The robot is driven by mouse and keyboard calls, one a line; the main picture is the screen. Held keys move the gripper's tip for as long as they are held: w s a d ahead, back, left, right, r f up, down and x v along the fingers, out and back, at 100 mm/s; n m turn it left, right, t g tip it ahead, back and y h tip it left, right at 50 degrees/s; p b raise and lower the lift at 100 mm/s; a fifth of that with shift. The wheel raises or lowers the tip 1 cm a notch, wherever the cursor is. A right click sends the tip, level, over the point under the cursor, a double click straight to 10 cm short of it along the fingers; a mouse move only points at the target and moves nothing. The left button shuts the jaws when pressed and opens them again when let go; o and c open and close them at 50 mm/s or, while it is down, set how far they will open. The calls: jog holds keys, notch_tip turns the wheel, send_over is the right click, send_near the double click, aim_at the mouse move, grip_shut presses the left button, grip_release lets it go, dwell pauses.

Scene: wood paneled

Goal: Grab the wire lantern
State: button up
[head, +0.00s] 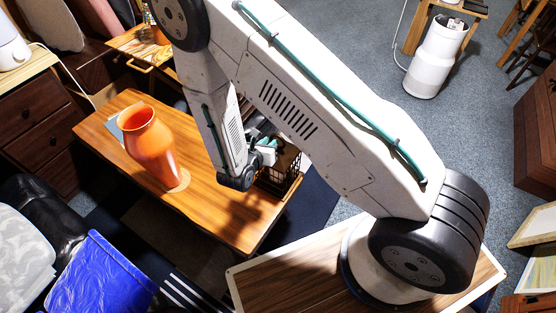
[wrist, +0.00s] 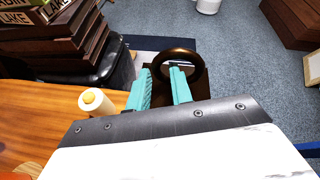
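The wire lantern (head: 291,180) is a dark wire cage standing at the right end of the wooden table, partly hidden by my arm in the head view. In the wrist view its dark ring handle (wrist: 201,66) rises just beyond my fingertips, with part of a dark brown body below it. My gripper (wrist: 160,82) has teal fingers standing apart, with a gap between them. The right finger overlaps the left part of the ring in the picture. I cannot tell whether either finger touches the lantern. In the head view my gripper (head: 264,150) is at the lantern's top.
An orange vase (head: 150,145) stands on the left of the wooden table (head: 215,205). A white cylinder with a yellow-orange top (wrist: 95,102) stands left of my gripper in the wrist view. Dark stacked wooden pieces (wrist: 55,45) and a black bin (wrist: 115,68) are beyond.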

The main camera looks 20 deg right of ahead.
jog(key=x, duration=0.4)
jog(key=shift+w+d, duration=0.15)
jog(key=shift+w, duration=0.25)
grip_shut()
dwell(1.0)
